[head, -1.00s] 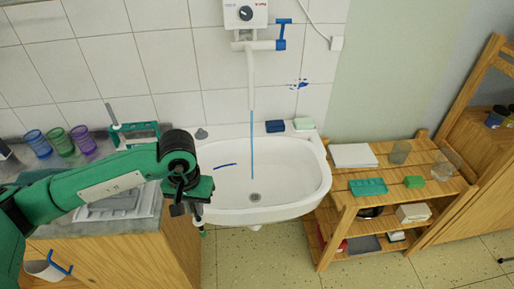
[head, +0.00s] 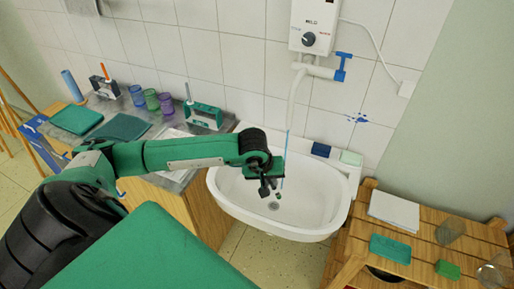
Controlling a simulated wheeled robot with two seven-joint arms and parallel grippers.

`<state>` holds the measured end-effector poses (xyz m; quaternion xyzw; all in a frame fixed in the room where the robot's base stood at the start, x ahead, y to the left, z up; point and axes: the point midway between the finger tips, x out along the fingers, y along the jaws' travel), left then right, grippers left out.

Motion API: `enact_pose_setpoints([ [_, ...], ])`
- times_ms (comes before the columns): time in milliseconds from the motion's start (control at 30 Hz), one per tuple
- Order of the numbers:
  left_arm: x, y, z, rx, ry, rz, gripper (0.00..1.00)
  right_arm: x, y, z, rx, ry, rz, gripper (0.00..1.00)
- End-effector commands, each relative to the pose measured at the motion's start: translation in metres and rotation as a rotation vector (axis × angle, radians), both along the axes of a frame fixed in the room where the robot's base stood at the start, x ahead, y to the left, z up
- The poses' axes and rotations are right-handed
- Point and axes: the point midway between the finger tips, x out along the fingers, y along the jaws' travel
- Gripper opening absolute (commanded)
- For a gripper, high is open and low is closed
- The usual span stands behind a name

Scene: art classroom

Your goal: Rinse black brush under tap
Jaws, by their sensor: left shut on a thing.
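The white tap spout (head: 293,100) hangs from the water heater, and a thin blue stream of water (head: 286,160) falls from it. The white basin (head: 318,212) is below. My left gripper (head: 269,186) is over the basin, just left of the stream. It is shut on the black brush (head: 278,195), of which only a small dark end shows below the jaws. The gripper hides the rest. I cannot tell whether the water touches the brush. My right gripper is out of view.
The water heater (head: 317,25) with a blue tap handle (head: 342,66) is on the tiled wall. Coloured cups (head: 152,99) stand on the left counter. A wooden shelf (head: 350,245) is at right.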

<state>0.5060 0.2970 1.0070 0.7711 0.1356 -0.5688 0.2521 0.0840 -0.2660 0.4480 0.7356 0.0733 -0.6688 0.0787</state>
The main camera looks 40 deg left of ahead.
Motion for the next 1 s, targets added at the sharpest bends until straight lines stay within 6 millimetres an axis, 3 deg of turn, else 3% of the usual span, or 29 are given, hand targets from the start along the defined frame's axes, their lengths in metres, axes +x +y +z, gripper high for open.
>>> enact_pose_setpoints([
  [33,0.000,0.014,0.012,-0.003,-0.024,0.047,0.00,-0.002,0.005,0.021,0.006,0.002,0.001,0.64],
  [100,0.004,0.030,0.017,-0.009,-0.066,0.099,0.00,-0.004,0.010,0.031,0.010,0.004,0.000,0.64],
  [333,0.010,0.061,0.026,-0.017,-0.153,0.189,0.00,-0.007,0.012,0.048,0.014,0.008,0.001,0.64],
  [567,0.018,0.066,0.027,-0.019,-0.171,0.202,0.00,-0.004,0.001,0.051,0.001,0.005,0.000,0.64],
  [1000,0.060,0.064,0.027,-0.019,-0.169,0.202,0.00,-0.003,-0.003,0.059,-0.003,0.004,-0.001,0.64],
])
